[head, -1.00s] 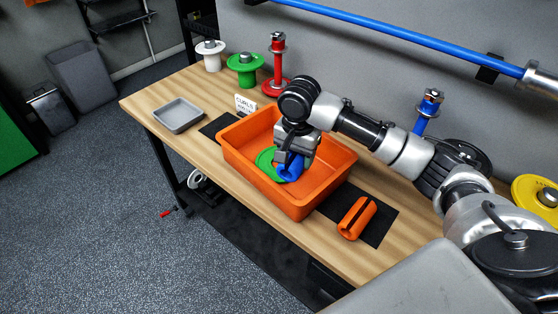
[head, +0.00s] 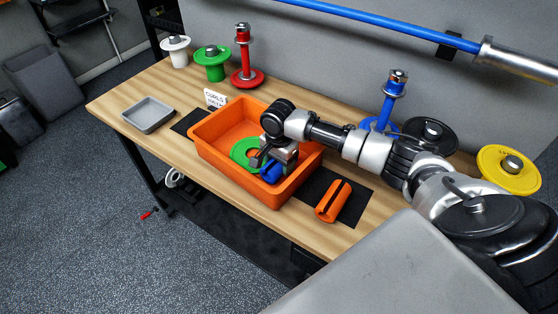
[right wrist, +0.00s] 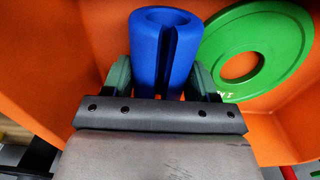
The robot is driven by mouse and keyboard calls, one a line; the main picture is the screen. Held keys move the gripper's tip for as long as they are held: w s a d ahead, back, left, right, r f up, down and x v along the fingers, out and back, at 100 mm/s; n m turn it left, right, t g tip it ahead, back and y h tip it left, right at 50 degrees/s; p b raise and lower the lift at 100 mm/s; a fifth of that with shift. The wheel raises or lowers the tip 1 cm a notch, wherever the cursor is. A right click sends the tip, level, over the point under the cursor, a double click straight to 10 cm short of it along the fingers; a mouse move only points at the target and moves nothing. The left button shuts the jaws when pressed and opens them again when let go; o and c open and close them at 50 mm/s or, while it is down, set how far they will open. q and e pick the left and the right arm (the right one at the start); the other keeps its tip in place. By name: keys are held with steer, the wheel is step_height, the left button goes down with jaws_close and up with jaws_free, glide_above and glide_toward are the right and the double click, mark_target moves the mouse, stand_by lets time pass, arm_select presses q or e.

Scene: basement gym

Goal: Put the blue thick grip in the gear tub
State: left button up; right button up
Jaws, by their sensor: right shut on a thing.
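The blue thick grip (head: 272,172) is a short slotted tube held between the fingers of my right gripper (head: 268,163). It also shows in the right wrist view (right wrist: 162,50), between the two green-grey fingers (right wrist: 162,85). The grip is inside the orange gear tub (head: 207,150), low over its floor; I cannot tell whether it touches the floor. A green disc (head: 240,150) lies in the tub beside the grip, and it also shows in the right wrist view (right wrist: 290,45). My left gripper is not in view.
An orange slotted grip (head: 333,201) lies on a black mat right of the tub. A grey tray (head: 148,114) and a small sign (head: 215,98) are left of it. Plate stands line the back: white, green, red (head: 243,60), blue (head: 388,100), black, yellow (head: 509,168).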

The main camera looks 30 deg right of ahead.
steer(key=o, duration=1)
steer(key=shift+o, duration=0.2)
step_height(320, 180, up, 12)
steer(key=b, duration=0.1)
steer(key=shift+r, duration=0.1)
